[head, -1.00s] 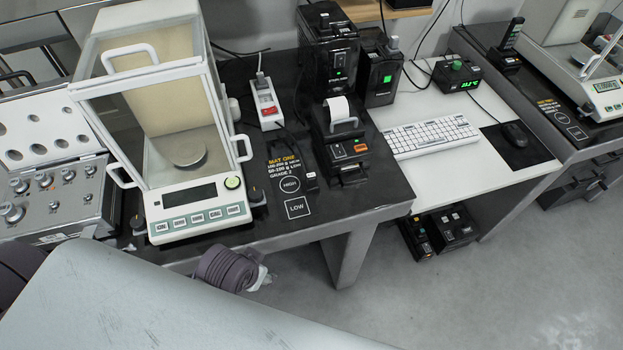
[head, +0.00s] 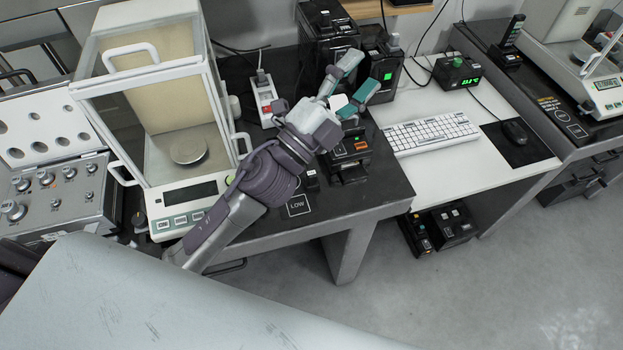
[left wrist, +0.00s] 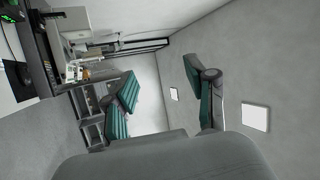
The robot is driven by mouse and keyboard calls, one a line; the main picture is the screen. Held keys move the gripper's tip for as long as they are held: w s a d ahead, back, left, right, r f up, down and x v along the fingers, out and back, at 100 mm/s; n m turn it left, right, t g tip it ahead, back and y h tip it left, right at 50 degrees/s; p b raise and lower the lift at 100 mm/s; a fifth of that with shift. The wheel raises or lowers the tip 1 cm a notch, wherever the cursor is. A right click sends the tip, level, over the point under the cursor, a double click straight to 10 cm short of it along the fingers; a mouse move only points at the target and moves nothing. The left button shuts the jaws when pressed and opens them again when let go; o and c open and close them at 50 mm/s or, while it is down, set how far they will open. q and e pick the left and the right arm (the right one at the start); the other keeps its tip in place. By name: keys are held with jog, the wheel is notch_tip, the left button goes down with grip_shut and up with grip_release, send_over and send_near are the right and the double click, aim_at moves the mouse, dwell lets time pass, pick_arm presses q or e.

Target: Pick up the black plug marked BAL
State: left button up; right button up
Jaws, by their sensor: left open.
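My left gripper (head: 362,72) is open and empty, reaching over the weighing table above the label printer (head: 350,150). Its two teal fingers are spread apart, also in the left wrist view (left wrist: 160,78). No lettering BAL can be read in any view. A small black plug-like piece (head: 312,180) lies on the table beside the printer, partly covered by my wrist. A white power strip (head: 264,95) with a red switch and a plug with a cord at its top stands left of the gripper. The right gripper is not in view.
A glass-walled balance (head: 190,205) stands left of my arm. Black boxes with green lights (head: 382,68) stand close behind the gripper. A keyboard (head: 432,133) lies on the white desk to the right. The wrist view mostly shows wall and floor.

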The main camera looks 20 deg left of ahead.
pick_arm(q)
jog(key=s+d+f+m+g+h, duration=0.1)
jog(key=s+d+m+g+h, duration=0.25)
jog(key=d+m+g, duration=0.55)
jog(key=s+d+f+m+g+h, duration=0.2)
jog(key=m+g+h, duration=0.2)
jog(key=m+g, duration=0.6)
jog(key=m+y, duration=0.8)
jog(key=y, duration=1)
send_near(311, 173)
jog(key=f, duration=0.2)
jog(key=w+f+p, duration=0.1)
jog(key=f, duration=0.1)
jog(key=shift+f, duration=0.3)
jog(key=shift+d+f+p, duration=0.15)
jog(key=shift+f+p, duration=0.25)
jog(key=shift+f, duration=0.15)
jog(key=shift+d+f, duration=0.1)
jog(key=shift+f, duration=0.25)
jog(key=f, duration=0.1)
jog(key=f+p, duration=0.1)
jog(key=f, duration=0.1)
jog(key=shift+d+f+p, duration=0.3)
jog(key=shift+p, duration=0.05)
jog(key=shift+f, duration=0.35)
